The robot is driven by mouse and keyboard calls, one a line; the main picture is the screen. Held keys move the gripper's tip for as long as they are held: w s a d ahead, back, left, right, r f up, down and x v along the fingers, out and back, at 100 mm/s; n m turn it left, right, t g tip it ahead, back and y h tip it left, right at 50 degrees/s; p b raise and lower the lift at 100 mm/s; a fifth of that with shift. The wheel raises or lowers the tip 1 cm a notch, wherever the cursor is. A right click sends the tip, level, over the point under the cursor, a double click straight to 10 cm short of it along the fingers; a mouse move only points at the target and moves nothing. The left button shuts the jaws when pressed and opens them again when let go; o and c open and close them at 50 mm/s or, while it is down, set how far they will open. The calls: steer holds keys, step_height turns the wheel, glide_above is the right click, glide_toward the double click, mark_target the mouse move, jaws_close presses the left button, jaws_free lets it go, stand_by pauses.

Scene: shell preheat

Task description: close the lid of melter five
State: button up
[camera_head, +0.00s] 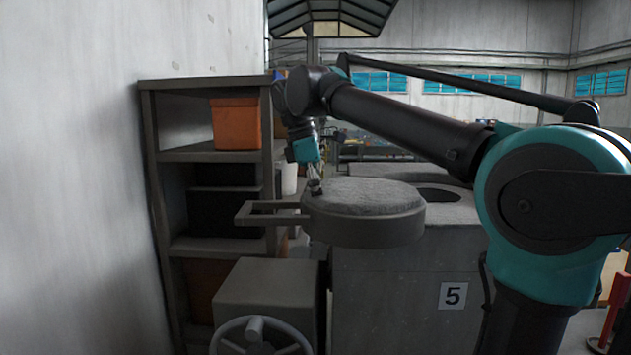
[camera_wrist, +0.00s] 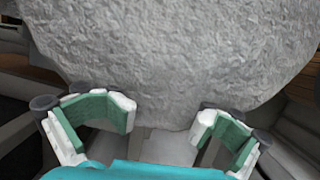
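Melter five (camera_head: 385,300) is a grey block with a "5" plate (camera_head: 453,296) on its front. Its round lid (camera_head: 368,222), grey with a rough top, sits swung to the left. A dark round opening (camera_head: 438,195) shows uncovered to the right of the lid. A grey frame-shaped handle (camera_head: 275,220) juts left from the lid. My gripper (camera_head: 316,188) points down at the lid's left edge, near the handle. In the wrist view my gripper (camera_wrist: 165,120) has its fingers spread apart, with the lid's rough surface (camera_wrist: 180,60) just beyond. Whether the fingers touch anything is unclear.
A shelf unit (camera_head: 205,156) with an orange bin (camera_head: 237,124) and dark boxes stands behind at left, beside a wall. A grey box (camera_head: 265,288) with a handwheel (camera_head: 255,335) is at front left. My arm crosses above the melter from the right.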

steer(key=shift+w+a+f, duration=0.2)
steer(key=shift+w+f, duration=0.2)
steer(key=shift+w, duration=0.1)
steer(key=shift+w+a+f, duration=0.15)
steer(key=shift+w+f, duration=0.25)
steer(key=shift+w, duration=0.1)
steer(key=shift+c, duration=0.9)
steer(key=shift+s+d+r, duration=0.15)
steer(key=c, duration=0.6)
jaws_close()
steer(key=shift+d, duration=0.1)
steer(key=shift+r, duration=0.15)
